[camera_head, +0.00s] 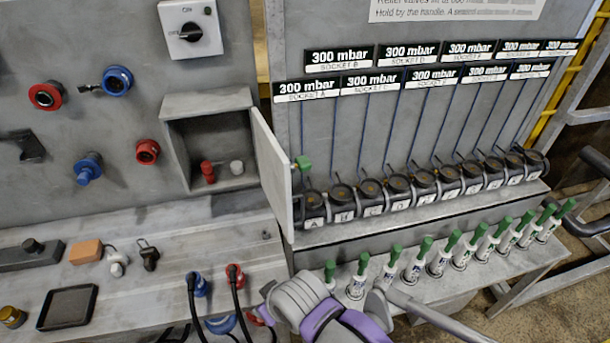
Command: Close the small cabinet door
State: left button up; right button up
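The small cabinet (209,103) is a grey open-fronted box on the back panel, left of centre. Its grey door (270,170) stands wide open, swung out from the cabinet's right edge towards me. A small green block (303,163) shows at the door's right side; I cannot tell if it is fixed to the door. Inside the cabinet are a red piece (208,172) and a pale piece (237,167). A grey and purple part of my arm, seemingly the right, with its gripper (268,290) shows at the bottom, below and apart from the door. Its fingers cannot be made out. My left gripper is out of view.
A row of black round valves (398,184) stands right of the door. Green-handled white valves (440,260) line the ledge below. Cabled plugs (197,284), an orange block (86,252) and a black tray (67,307) are on the bench at left. Space left of the door is clear.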

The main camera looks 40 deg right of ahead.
aim_at(276, 170)
jog(key=k+l, duration=0.15)
jog(key=l, duration=0.2)
jog(key=k+l, duration=0.15)
jog(key=l, duration=0.15)
jog(key=k+l, duration=0.1)
jog(key=l, duration=1.05)
jog(key=i, duration=0.15)
jog(key=k+l+z, duration=0.2)
jog(key=z, duration=0.15)
